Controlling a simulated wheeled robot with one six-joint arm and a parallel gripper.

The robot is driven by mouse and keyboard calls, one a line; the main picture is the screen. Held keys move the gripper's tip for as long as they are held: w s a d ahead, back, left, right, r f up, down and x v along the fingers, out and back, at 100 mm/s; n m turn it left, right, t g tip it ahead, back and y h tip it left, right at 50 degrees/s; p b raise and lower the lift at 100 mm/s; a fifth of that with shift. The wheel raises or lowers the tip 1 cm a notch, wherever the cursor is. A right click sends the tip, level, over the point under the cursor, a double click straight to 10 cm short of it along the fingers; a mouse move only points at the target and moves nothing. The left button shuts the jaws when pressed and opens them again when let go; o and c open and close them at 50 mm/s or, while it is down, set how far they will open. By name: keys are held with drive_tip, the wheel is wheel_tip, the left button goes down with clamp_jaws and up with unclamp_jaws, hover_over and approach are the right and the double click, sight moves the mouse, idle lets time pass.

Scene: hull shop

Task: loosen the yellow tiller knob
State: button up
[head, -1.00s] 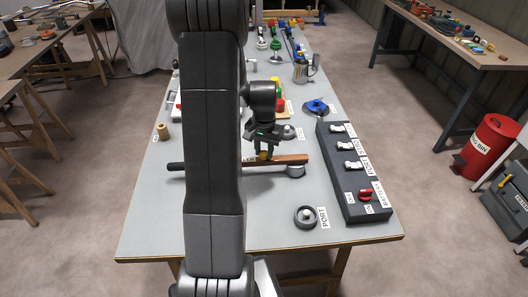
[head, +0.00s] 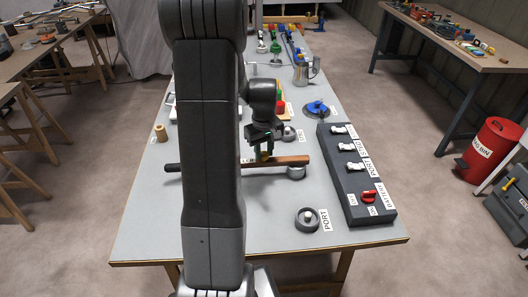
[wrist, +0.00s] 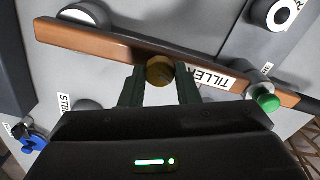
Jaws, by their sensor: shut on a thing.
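The yellow tiller knob (wrist: 160,70) is a small, round, brass-yellow knob at the side of the wooden tiller (wrist: 100,42). In the wrist view my gripper (wrist: 161,80) has one dark finger on each side of it and is shut on it. In the head view my gripper (head: 265,152) points down over the tiller (head: 290,160), and the knob (head: 266,158) shows only in part below the fingers. The tiller lies across the table, with a dark grip at its left end. A TILLER label (wrist: 210,77) is beside the knob in the wrist view.
A green knob (wrist: 266,102) is near the tiller's right part in the wrist view. In the head view, a dark switch panel (head: 352,180) stands to the right, and a round PORT fitting (head: 307,219) sits nearer. The table's front (head: 270,238) is mostly clear.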

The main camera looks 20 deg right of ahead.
sight(264, 154)
drive_tip(key=shift+n, duration=0.7)
drive_tip(key=shift+r+n, duration=0.1)
drive_tip(key=shift+n, duration=0.2)
drive_tip(key=o, duration=1)
drive_tip(key=shift+c, duration=0.2)
wheel_tip(264, 154, up, 14)
drive_tip(key=shift+b, duration=0.35)
drive_tip(key=shift+f, duration=0.2)
wheel_tip(264, 154, down, 14)
drive_tip(key=shift+r, duration=0.1)
